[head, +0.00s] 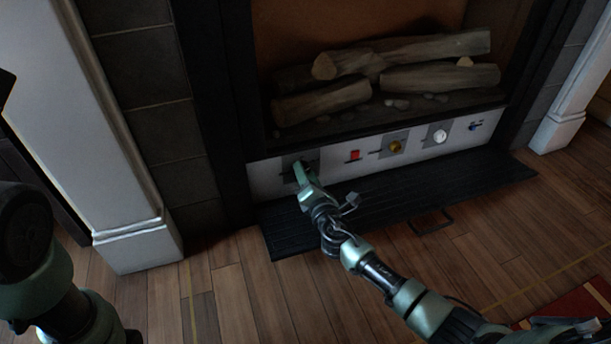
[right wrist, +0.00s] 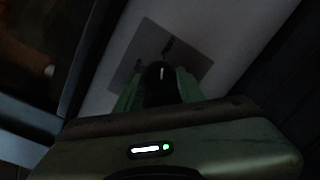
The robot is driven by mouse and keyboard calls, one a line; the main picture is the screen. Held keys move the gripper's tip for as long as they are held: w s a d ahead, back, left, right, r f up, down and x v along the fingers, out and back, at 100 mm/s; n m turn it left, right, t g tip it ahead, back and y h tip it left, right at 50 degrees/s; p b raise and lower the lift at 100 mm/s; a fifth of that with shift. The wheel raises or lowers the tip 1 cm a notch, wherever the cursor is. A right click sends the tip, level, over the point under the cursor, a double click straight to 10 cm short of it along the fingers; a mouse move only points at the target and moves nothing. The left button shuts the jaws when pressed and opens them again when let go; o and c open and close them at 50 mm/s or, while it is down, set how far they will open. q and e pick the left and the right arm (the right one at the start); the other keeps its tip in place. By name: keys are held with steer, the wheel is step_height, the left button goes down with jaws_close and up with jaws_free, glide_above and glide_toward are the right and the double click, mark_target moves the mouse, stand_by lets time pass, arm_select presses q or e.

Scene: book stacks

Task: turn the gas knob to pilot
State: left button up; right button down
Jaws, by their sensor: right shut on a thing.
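A white control panel (head: 330,153) runs below the fireplace opening. My right gripper (head: 300,170) is at the grey plate at the panel's left end. In the right wrist view my right gripper (right wrist: 158,80) is shut on a black knob (right wrist: 160,84), with a green finger on each side of it. The knob stands in front of a grey plate (right wrist: 146,45) with a dark mark and a small light mark. No label can be read, so I cannot tell the knob's setting. In the head view the gripper hides this knob. My left gripper is out of view.
Farther right on the panel are a red square switch (head: 355,155), a brass knob (head: 395,146), a white knob (head: 439,136) and a small blue control (head: 473,126). A black hearth slab (head: 400,190) lies below. Logs (head: 440,78) fill the firebox. A white pillar (head: 125,170) stands left.

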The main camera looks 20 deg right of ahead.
steer(key=shift+f+m, duration=0.1)
steer(key=shift+m, duration=0.5)
steer(key=c, duration=0.9)
jaws_free()
steer(key=s+p, duration=0.1)
steer(key=s, duration=0.1)
steer(key=s+p, duration=0.1)
steer(key=s, duration=0.2)
steer(key=s+p, duration=0.1)
steer(key=s, duration=0.1)
steer(key=shift+s+d+r, duration=0.1)
steer(key=shift+s+r, duration=0.2)
steer(key=shift+r, duration=0.05)
steer(key=shift+s, duration=0.15)
